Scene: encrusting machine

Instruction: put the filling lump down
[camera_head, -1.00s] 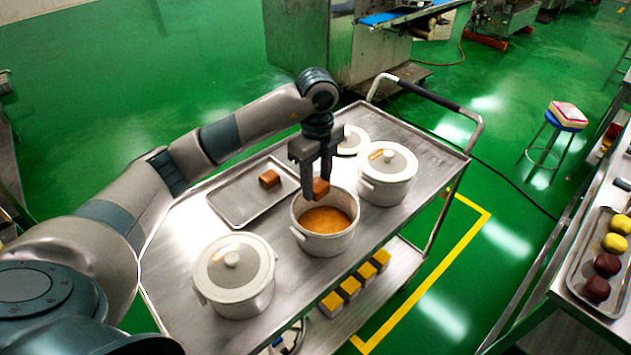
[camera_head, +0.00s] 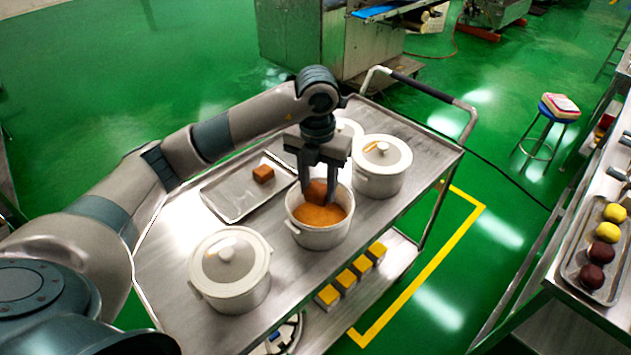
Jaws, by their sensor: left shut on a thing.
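A brown filling lump (camera_head: 317,191) is between the fingers of my left gripper (camera_head: 318,195), which is shut on it. Gripper and lump are inside the mouth of an open white pot (camera_head: 323,238), just at or above the orange-brown filling (camera_head: 320,215). I cannot tell whether the lump touches the filling. A second brown lump (camera_head: 263,173) lies on a metal tray (camera_head: 232,205) left of the pot. My right gripper is not in view.
The steel cart (camera_head: 190,310) also carries lidded white pots, one at the front left (camera_head: 230,275) and one at the right (camera_head: 382,168). Several yellow-topped blocks (camera_head: 345,280) sit on its lower shelf. A tray of yellow and dark balls (camera_head: 572,262) is on the right table.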

